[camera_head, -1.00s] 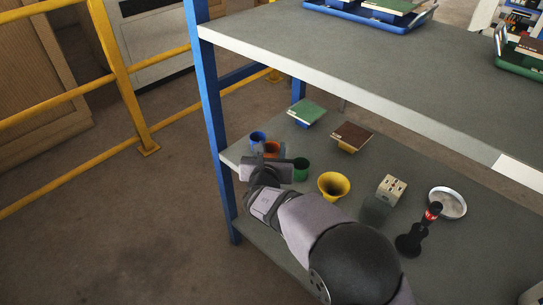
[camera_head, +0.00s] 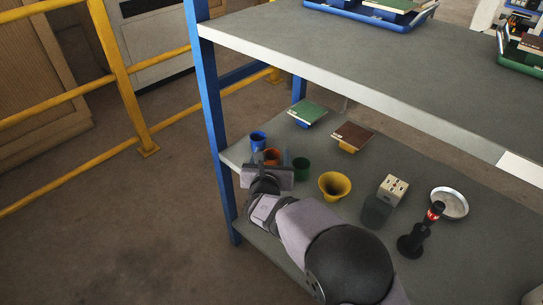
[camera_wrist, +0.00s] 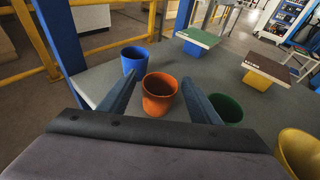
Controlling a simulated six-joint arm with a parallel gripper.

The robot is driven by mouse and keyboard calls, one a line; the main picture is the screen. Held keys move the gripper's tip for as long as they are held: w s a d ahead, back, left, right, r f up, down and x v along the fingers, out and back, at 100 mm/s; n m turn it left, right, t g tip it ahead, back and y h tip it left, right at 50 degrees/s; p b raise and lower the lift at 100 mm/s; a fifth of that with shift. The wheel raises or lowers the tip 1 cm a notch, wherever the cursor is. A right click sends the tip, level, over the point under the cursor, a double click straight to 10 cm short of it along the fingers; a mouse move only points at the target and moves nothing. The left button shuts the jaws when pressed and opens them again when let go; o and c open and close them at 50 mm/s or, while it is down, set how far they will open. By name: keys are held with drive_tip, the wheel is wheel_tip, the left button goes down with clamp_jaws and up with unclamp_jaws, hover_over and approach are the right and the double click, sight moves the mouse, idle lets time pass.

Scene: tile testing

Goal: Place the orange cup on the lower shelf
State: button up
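The orange cup (camera_head: 271,156) stands upright on the lower shelf (camera_head: 322,153), near its left end. In the wrist view the orange cup (camera_wrist: 160,94) shows between my two fingers, with a gap on each side. My gripper (camera_wrist: 160,98) is open around or just short of the cup; the exact depth is hard to tell. In the head view my gripper (camera_head: 272,165) is low over the shelf's front left edge, and its body hides part of the cup's surroundings.
A blue cup (camera_head: 257,141) stands just behind left, a green cup (camera_head: 301,169) to the right, then a yellow flared cup (camera_head: 334,186). Green (camera_head: 307,111) and brown (camera_head: 352,136) tiles on stands lie behind. The upper shelf (camera_head: 380,65) overhangs; a blue post (camera_head: 212,110) is at left.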

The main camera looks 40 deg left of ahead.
drive_tip(key=shift+r, duration=0.15)
drive_tip(key=shift+s, duration=0.1)
drive_tip(key=v, duration=1.2)
drive_tip(key=shift+p, duration=0.45)
